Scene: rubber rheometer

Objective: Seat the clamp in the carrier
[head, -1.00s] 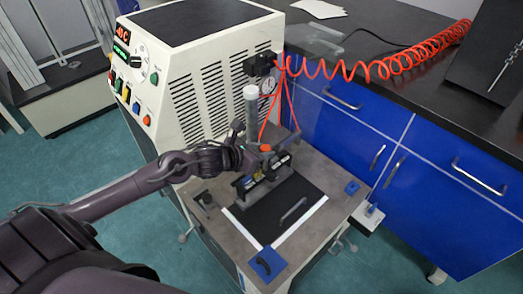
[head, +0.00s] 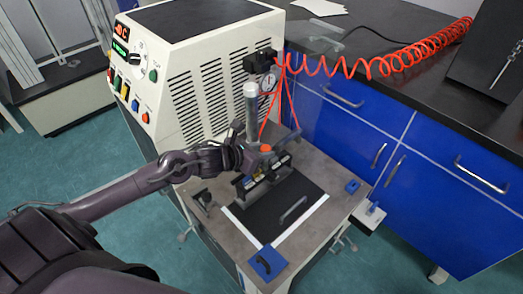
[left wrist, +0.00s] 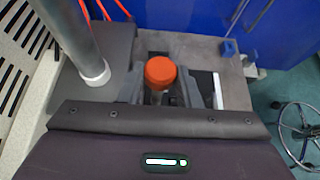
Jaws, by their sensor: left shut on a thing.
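My left gripper (head: 262,158) is over the dark carrier (head: 246,190) on the grey worktop. In the left wrist view the gripper (left wrist: 161,88) is shut on the clamp, whose round orange knob (left wrist: 160,71) shows between the two grey fingers. The knob also shows in the head view (head: 266,148), at the carrier's upper side. The carrier holds small coloured parts, yellow and blue among them. The clamp's lower part is hidden by the fingers and carrier, so I cannot tell whether it touches the carrier. My right gripper is not in view.
A grey upright cylinder (head: 251,105) stands close behind the gripper, by the cream machine (head: 190,75). A black mat (head: 283,213) with a grey handle lies in front. Blue blocks (head: 267,262) sit at the worktop's corners. An orange coiled hose (head: 400,62) hangs at the right.

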